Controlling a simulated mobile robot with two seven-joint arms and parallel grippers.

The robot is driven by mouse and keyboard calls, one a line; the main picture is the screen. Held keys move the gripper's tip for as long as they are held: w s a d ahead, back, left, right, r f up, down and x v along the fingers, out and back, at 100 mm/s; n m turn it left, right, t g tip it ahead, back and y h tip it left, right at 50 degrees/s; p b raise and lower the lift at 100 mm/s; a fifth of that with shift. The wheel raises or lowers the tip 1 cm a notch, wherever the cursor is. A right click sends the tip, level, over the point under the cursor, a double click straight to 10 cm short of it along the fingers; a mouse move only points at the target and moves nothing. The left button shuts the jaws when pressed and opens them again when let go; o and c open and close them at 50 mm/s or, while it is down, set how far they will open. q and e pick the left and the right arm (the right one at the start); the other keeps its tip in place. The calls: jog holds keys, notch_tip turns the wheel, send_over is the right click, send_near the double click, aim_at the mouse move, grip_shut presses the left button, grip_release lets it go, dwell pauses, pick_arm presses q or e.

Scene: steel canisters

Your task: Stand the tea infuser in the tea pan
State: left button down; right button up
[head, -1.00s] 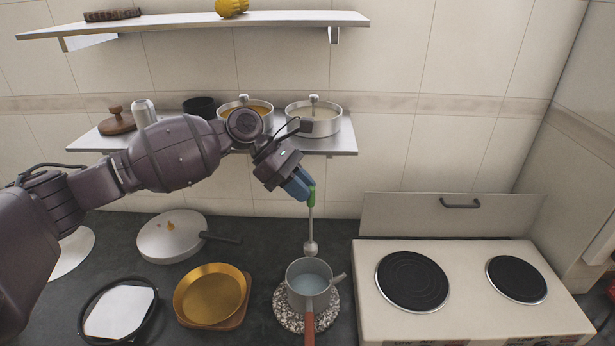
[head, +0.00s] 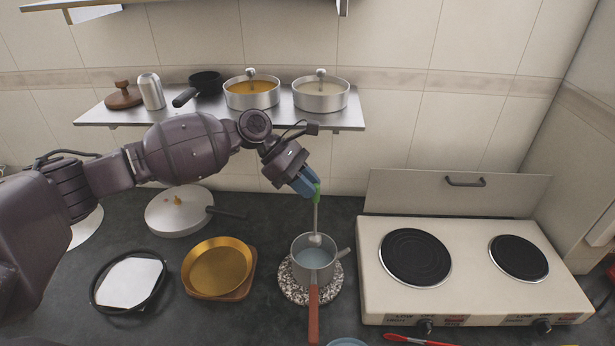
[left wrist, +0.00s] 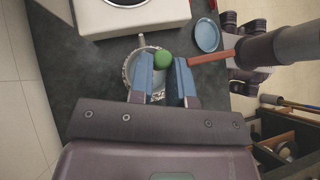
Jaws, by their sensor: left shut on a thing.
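The tea infuser is a thin steel rod (head: 316,214) with a green top and a small ball at its lower end. My left gripper (head: 308,187) is shut on the green top and holds the infuser roughly upright. The tea pan (head: 301,272) is a small grey saucepan with pale liquid and a red-brown handle pointing to the front. The ball overlaps the back part of the pan's opening; I cannot tell whether it is above or below the rim. In the left wrist view the green top (left wrist: 162,60) shows between the blue fingers, with the pan (left wrist: 130,68) beyond. My right gripper is not in view.
The pan stands on a speckled round trivet (head: 293,294). A two-plate stove (head: 458,235) is to its right, a gold dish (head: 217,268) on a board to its left. A lidded pan (head: 178,208) stands behind left. A shelf with lidded pots (head: 252,95) hangs above.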

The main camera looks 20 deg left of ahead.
pick_arm(q)
notch_tip(320, 180, down, 7)
jog(key=shift+f, duration=0.15)
dwell(0.9)
jog(key=c, duration=1)
grip_release()
jog(key=a+b, duration=0.2)
jog(key=a, duration=1.1)
jog(key=shift+w+r+b, duration=0.2)
jog(key=shift+r+b, duration=0.1)
jog(key=shift+r, duration=0.05)
